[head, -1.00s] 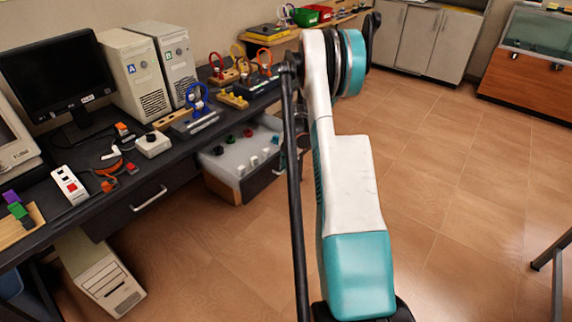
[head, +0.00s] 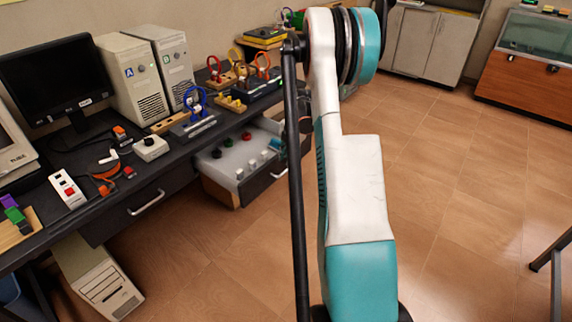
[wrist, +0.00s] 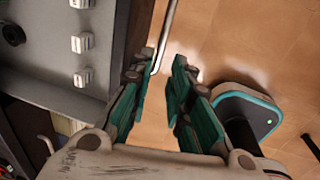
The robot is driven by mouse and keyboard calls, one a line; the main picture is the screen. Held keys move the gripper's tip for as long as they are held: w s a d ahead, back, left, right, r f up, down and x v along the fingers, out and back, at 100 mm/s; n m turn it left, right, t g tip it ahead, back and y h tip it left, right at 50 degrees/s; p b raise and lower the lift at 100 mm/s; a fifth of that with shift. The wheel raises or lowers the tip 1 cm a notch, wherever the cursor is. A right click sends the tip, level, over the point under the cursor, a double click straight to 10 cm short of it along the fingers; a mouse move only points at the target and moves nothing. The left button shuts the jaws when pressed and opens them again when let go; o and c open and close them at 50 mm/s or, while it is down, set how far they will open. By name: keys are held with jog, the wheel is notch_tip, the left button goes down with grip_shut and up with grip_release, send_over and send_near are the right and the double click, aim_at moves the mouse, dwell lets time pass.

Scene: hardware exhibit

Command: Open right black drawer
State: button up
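The right black drawer (head: 262,186) stands pulled out from under the desk in the head view, its pale inside showing several knobs. In the wrist view its dark front edge (wrist: 128,35) runs along the left, with the grey inside beyond it. The metal handle bar (wrist: 166,32) lies ahead of the fingertips, its near end close to the left finger. My gripper (wrist: 166,75) is open, with a clear gap between its teal fingers and floor showing through it. In the head view my arm hides most of the gripper.
The left black drawer (head: 140,205) is shut, with its own handle. The desk (head: 95,185) carries a monitor (head: 58,75), two computer towers (head: 135,75) and small devices. A computer case (head: 100,285) stands on the floor below. The tiled floor to the right is mostly clear.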

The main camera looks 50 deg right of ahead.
jog(key=r, duration=0.2)
jog(key=s+r, duration=0.1)
jog(key=r, duration=0.2)
dwell(0.5)
